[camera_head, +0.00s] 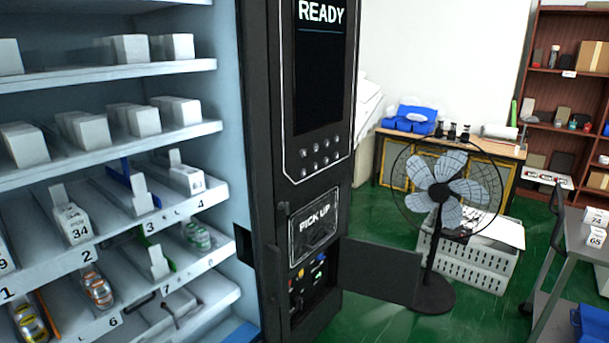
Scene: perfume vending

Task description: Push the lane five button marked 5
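The vending machine's dark control panel (275,120) stands upright in the middle of the view. Below its screen (321,70), which reads READY, are two rows of small round silver buttons (317,165). Their markings are too small to read, so I cannot tell which one is marked 5. Nothing covers the buttons. Neither of my grippers is in view.
Left of the panel, shelves (110,160) hold white boxes and numbered lanes. Below the buttons is a PICK UP flap (314,225). A dark panel (378,271) juts out to the right, near a standing fan (447,192). A grey table (580,246) stands far right.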

